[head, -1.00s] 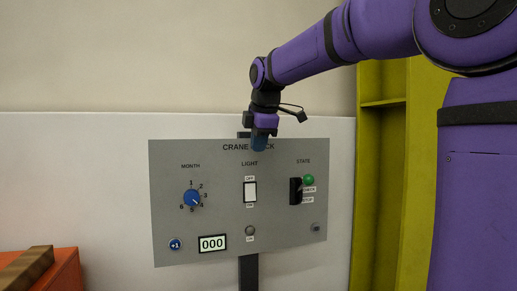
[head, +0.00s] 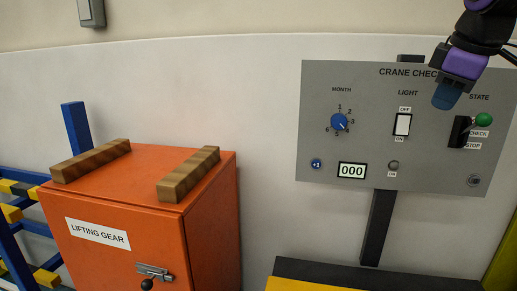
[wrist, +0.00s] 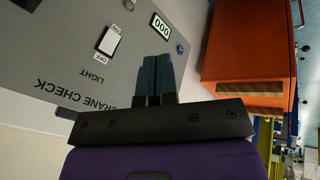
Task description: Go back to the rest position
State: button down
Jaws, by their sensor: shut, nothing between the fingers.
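My gripper (head: 447,95) is at the upper right in the head view, in front of the top of the grey CRANE CHECK panel (head: 270,0). The panel's bare grey face (head: 375,110) carries a blue MONTH dial, a white LIGHT switch (head: 402,124), a STATE lever with a green knob (head: 483,119), and a counter reading 000 (head: 352,170). My gripper's blue fingers are shut and empty, pointing down. In the wrist view the shut fingers (wrist: 157,78) lie together, with the panel (wrist: 60,50) to their left. I cannot tell the exact gap between fingers and panel.
An orange LIFTING GEAR cabinet (head: 120,205) with two wooden bars on top stands at the left. Blue and yellow racking (head: 20,225) is at the far left. A black and yellow object (head: 370,278) is below the panel. White wall lies between cabinet and panel.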

jog(key=s+a+f+m, duration=0.1)
jog(key=s+f+m, duration=0.3)
jog(key=s+f, duration=0.2)
jog(key=s+a+f+m, duration=0.2)
jog(key=s+f+m, duration=0.2)
jog(key=s, duration=0.5)
notch_tip(320, 180, down, 2)
jog(key=shift+s+a+f+m+y, duration=0.1)
jog(key=shift+s+a+m+y, duration=0.2)
jog(key=shift+m, duration=0.1)
